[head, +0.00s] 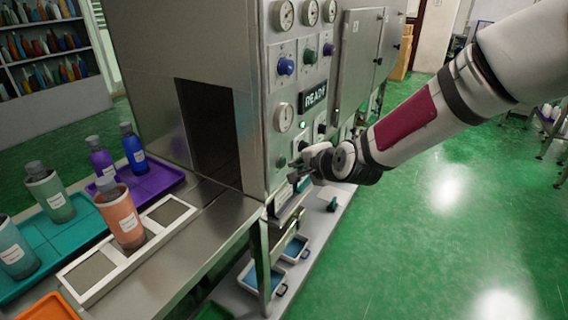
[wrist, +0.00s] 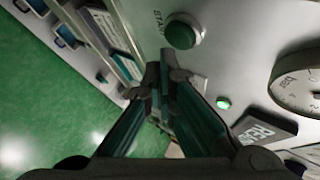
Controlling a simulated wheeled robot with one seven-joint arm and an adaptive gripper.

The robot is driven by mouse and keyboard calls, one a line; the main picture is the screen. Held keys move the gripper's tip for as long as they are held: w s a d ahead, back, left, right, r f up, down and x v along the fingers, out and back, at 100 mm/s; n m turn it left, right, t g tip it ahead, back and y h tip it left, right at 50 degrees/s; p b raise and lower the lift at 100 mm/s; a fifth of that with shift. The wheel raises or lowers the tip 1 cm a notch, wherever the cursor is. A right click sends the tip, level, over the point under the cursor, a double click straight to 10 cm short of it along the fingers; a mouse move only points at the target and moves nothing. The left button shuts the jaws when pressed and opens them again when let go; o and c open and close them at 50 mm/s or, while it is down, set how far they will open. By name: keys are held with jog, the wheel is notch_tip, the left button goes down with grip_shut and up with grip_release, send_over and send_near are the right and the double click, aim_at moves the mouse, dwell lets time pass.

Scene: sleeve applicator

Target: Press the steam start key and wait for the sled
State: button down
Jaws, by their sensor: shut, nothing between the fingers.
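The steam start key is a round green button (wrist: 182,34) beside partly visible START lettering in the wrist view. It also shows at the lower panel edge in the head view (head: 281,162). My gripper (head: 294,167) is shut and empty, close to the key. In the wrist view its fingertips (wrist: 166,62) point toward the key and overlap its lower edge; I cannot tell whether they touch. The sled (head: 89,272), a white frame with grey pads, sits on the steel bed outside the dark tunnel opening (head: 208,130). An orange bottle (head: 120,217) stands on it.
The display (head: 313,97) reads READY, with a small green lamp (wrist: 223,103) near it. Gauges and knobs (head: 286,66) crowd the panel. Teal and purple trays (head: 155,182) hold bottles beside the sled. A lower shelf with blue bins (head: 295,247) lies beneath. Green floor is free at right.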

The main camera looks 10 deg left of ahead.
jog(key=shift+w+a, duration=0.1)
jog(key=shift+a, duration=0.25)
